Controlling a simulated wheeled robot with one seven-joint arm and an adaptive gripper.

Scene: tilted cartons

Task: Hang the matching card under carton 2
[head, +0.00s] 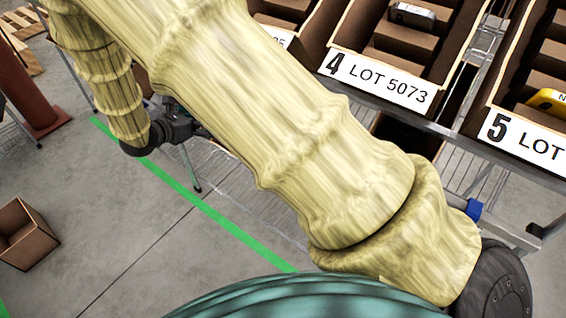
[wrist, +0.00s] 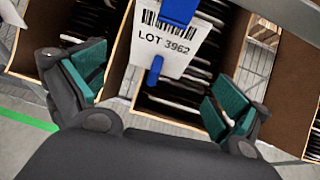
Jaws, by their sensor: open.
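A white card (wrist: 163,45) with a barcode and "LOT 3962" hangs in the wrist view, with a blue clip (wrist: 178,10) at its top and a blue piece (wrist: 155,70) at its lower edge. My gripper (wrist: 157,84) is open, with its teal-padded fingers on either side of the card's lower part. I cannot tell whether they touch it. In the head view my yellow-sleeved arm hides most of the gripper. No label reading 2 is visible, so I cannot identify carton 2.
Tilted carton 4 (head: 343,44), with a "LOT 5073" label (head: 378,79), and carton 5 (head: 510,85) stand on a metal rack (head: 450,131). A partly hidden label (head: 280,36) is left of them. An open box (head: 25,233) lies on the floor. A green line crosses the floor.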

